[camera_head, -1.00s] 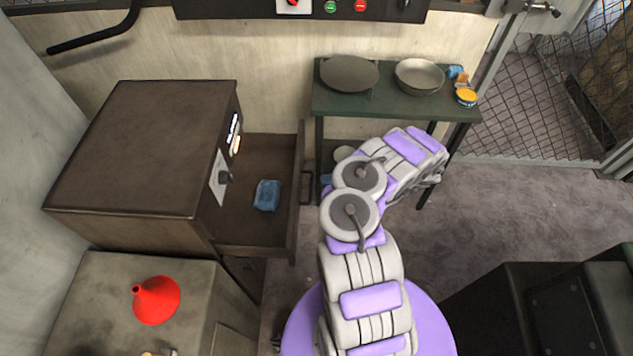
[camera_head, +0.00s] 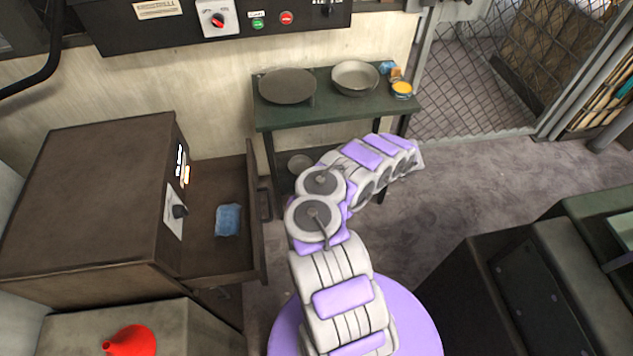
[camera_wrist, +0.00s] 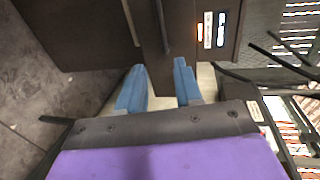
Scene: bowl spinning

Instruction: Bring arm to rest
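My arm, with grey and purple segments, rises from the bottom centre of the head view and bends toward the upper right. Its end is near the front right of the green side table, and the fingers cannot be made out there. In the wrist view my gripper (camera_wrist: 158,82) shows two blue fingers spread apart with nothing between them. Behind the fingers is the dark cabinet with its drawer edge.
A brown cabinet (camera_head: 90,190) has its drawer (camera_head: 205,255) open, with a blue item (camera_head: 228,220) inside. The green table (camera_head: 335,108) holds a dark round plate (camera_head: 287,86), a bowl (camera_head: 355,77) and a yellow-topped can (camera_head: 402,89). Dark boxes (camera_head: 500,290) stand right; floor between is open.

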